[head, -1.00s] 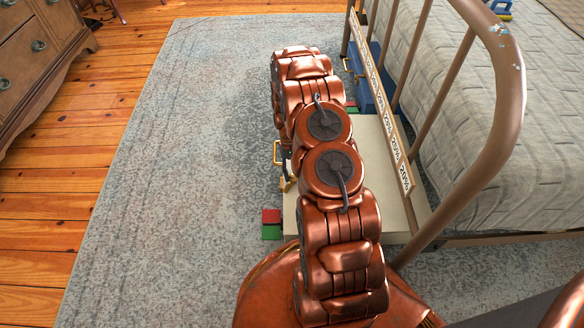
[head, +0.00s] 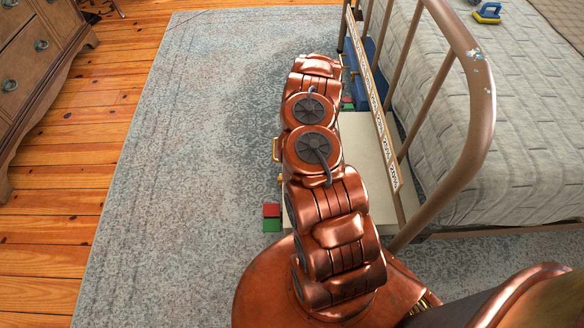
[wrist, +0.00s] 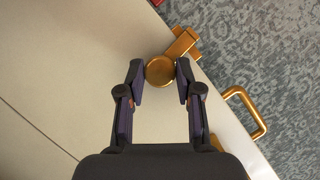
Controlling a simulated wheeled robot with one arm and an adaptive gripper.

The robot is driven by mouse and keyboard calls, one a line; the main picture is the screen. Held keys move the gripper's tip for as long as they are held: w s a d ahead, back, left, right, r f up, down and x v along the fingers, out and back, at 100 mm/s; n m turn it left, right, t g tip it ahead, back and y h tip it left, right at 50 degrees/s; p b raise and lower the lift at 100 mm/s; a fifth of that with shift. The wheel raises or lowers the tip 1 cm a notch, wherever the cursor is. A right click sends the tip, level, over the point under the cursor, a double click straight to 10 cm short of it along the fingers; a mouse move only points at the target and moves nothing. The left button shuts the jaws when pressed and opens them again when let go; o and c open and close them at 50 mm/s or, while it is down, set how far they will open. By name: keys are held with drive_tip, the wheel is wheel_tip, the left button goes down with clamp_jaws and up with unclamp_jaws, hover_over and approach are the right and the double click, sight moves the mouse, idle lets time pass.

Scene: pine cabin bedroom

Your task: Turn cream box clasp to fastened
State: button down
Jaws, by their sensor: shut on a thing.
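The cream box lies on the rug by the metal bed frame, partly behind my arm in the head view (head: 356,150). Its pale lid fills much of the wrist view (wrist: 65,60). A brass clasp (wrist: 184,46) sits near the lid's edge, with a round knob (wrist: 160,71) at its inner end. The clasp's bar points up and right from the knob toward the edge. My gripper (wrist: 160,69) is shut on the knob, one dark finger on each side. In the head view my arm hides the gripper and the clasp.
A brass handle (wrist: 247,112) sticks out from the box's side. Red and green blocks (head: 271,218) lie left of the box. A blue box (head: 372,86) stands beyond it. The bed's rail (head: 381,135) runs close along the right. Open rug (head: 195,150) lies to the left.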

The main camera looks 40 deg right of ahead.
drive_tip(key=shift+m, duration=0.5)
drive_tip(key=shift+p, duration=0.3)
drive_tip(key=c, duration=0.8)
unclamp_jaws()
drive_tip(key=shift+d+r, duration=0.1)
drive_tip(key=v, duration=1.1)
drive_tip(key=shift+s+d+r, duration=0.2)
drive_tip(key=shift+d+r, duration=0.05)
drive_tip(key=shift+r, duration=0.1)
